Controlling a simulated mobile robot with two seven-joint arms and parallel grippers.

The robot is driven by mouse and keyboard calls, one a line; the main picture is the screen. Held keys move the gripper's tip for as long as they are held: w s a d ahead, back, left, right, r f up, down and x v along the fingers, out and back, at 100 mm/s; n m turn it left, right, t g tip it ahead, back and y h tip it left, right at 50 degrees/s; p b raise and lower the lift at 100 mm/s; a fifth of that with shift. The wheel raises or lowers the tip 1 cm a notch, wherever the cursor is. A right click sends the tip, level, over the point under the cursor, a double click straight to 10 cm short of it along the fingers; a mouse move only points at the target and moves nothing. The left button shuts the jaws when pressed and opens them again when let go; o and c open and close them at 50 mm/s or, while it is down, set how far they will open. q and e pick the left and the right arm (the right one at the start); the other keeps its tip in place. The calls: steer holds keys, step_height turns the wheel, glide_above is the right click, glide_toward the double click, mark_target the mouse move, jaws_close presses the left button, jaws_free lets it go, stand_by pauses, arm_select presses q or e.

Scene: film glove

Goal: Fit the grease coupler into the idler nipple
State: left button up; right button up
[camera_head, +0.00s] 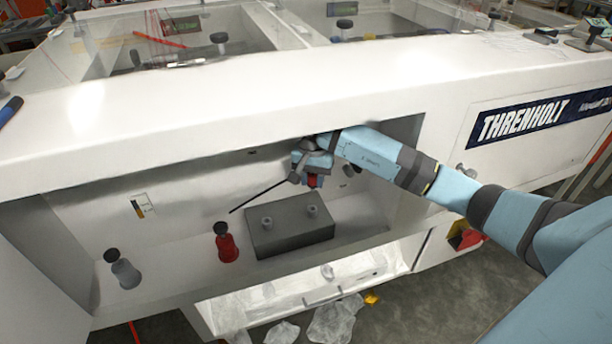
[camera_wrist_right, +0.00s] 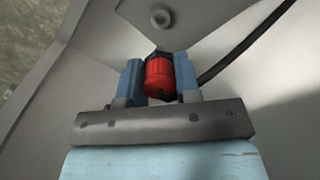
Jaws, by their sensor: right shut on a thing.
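My right gripper (camera_head: 311,172) is inside the open recess of the white machine, near its back wall. Its blue fingers are shut on a red grease coupler (camera_wrist_right: 159,77), which lies between them in the right wrist view (camera_wrist_right: 160,80). A thin black hose (camera_wrist_right: 228,57) runs from behind the coupler up to the right. Ahead of the coupler, a small round metal fitting (camera_wrist_right: 160,17) sits on a pale surface; it may be the idler nipple. A gap shows between the two. My left gripper is not in view.
In the recess stand a grey block (camera_head: 290,236) with two round fittings on top, a red bottle (camera_head: 227,249) and a grey bottle (camera_head: 124,273). The machine's upper edge (camera_head: 200,150) overhangs the recess.

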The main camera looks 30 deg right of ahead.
mark_target(313, 190)
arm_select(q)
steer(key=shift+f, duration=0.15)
arm_select(e)
steer(key=shift+f, duration=0.1)
step_height(313, 190, down, 4)
steer(key=b, duration=0.3)
steer(key=shift+f+b, duration=0.7)
steer(key=shift+f, duration=0.1)
arm_select(q)
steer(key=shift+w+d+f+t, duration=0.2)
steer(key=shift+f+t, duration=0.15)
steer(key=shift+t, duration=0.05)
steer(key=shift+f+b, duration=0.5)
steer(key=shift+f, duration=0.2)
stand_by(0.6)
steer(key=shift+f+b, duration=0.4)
steer(key=shift+b, duration=0.05)
arm_select(e)
steer(key=shift+f, duration=0.6)
arm_select(q)
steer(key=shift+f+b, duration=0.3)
steer(key=shift+b, duration=0.5)
arm_select(e)
steer(key=shift+f, duration=0.95)
